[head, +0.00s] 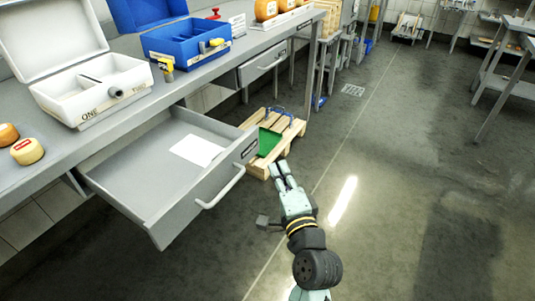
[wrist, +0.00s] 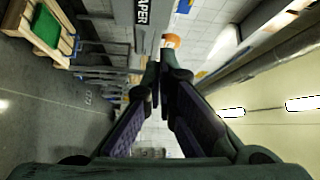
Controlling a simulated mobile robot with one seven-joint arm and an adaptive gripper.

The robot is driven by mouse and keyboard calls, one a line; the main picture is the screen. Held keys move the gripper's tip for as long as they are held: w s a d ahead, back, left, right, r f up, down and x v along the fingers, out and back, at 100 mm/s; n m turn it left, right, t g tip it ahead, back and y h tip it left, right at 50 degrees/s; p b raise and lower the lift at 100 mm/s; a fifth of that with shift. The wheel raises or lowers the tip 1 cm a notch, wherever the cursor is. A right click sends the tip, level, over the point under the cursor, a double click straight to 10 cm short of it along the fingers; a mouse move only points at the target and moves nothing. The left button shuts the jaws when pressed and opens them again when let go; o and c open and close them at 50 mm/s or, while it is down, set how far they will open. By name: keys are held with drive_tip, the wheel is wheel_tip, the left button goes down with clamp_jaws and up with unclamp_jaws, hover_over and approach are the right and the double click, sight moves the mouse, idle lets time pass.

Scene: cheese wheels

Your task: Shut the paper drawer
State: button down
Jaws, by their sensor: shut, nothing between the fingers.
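The paper drawer (head: 130,180) hangs pulled out from under the grey bench at the left of the head view. It is a grey metal tray with a white sheet of paper (head: 197,150) inside. Its front carries a label and a bar handle (head: 222,189). In the wrist view the label reading PAPER (wrist: 143,14) shows at the top. My gripper (head: 281,168) is to the right of the drawer front and apart from the handle in the head view. Its fingers are shut with nothing between them; the fingertips (wrist: 163,60) come together in the wrist view.
A wooden pallet (head: 290,133) with a green item stands on the floor beyond the drawer. On the bench (head: 180,85) are a white open box (head: 95,92), a blue box (head: 185,45) and cheese wheels (head: 27,151). Another drawer (head: 262,65) is farther along.

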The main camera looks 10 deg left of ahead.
drive_tip(key=w+a+f+m+h, duration=0.1)
drive_tip(key=w+a+f, duration=0.2)
drive_tip(key=w, duration=0.6)
drive_tip(key=shift+w+a+m+b, duration=0.3)
drive_tip(key=shift+w+a, duration=0.05)
drive_tip(key=shift+a, duration=1)
